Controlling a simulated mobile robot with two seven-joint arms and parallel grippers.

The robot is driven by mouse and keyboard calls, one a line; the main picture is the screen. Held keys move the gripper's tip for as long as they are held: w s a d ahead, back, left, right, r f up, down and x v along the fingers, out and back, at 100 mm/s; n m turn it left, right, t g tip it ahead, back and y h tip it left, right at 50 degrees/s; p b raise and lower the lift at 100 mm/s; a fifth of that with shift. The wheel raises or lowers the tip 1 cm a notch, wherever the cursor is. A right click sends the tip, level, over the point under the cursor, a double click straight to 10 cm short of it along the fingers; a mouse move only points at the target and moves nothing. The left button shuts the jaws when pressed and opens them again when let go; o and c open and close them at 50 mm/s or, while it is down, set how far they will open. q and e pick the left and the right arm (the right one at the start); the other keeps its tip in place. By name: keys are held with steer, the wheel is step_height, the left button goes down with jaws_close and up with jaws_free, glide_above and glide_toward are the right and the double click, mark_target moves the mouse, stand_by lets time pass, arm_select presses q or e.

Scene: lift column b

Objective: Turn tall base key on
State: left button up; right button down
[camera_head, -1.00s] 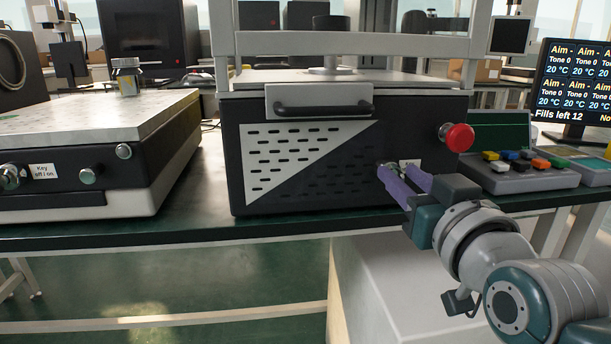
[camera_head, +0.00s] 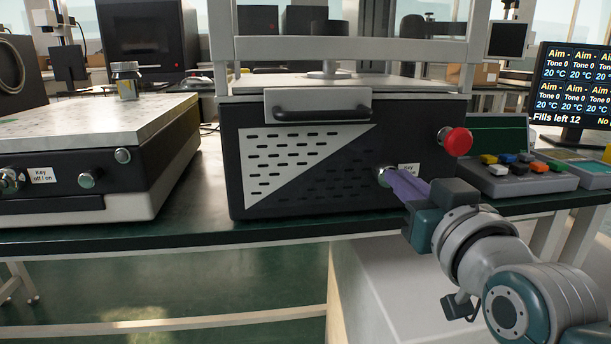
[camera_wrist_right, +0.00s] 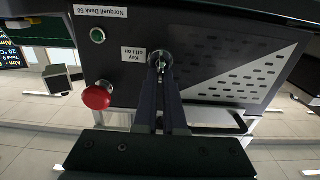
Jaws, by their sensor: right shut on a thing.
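The tall machine's dark base (camera_head: 350,190) stands on the bench in the middle of the head view. Its silver key switch (camera_head: 383,176) is low on the front, right of centre, beside a white "Key" label (camera_head: 408,169). My right gripper (camera_head: 395,178) is shut on the key, its purple fingers reaching in from the lower right. The right wrist view shows the panel upside down, with the key (camera_wrist_right: 160,60) at the fingertips and the label "Key off | on" (camera_wrist_right: 134,54) beside it. The fingers partly hide the key, and its turn angle is unclear. My left gripper is not in view.
A red mushroom button (camera_head: 456,141) sticks out above and right of the key. A handle (camera_head: 320,113) juts out above. A lower machine with its own key (camera_head: 10,180) stands at left. A keypad unit (camera_head: 520,172) stands at right.

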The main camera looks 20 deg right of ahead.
steer(key=shift+m, duration=0.3)
steer(key=shift+s+d+f+m+p, duration=0.15)
steer(key=shift+m+p, duration=0.55)
steer(key=shift+m, duration=1.2)
steer(key=shift+w+d+f+m+p, duration=0.15)
steer(key=shift+m+p, duration=0.6)
steer(key=shift+m, duration=1.15)
steer(key=shift+s+d+m+p, duration=0.15)
steer(key=shift+m+p, duration=0.55)
steer(key=shift+m, duration=1.2)
steer(key=c, duration=1)
jaws_free()
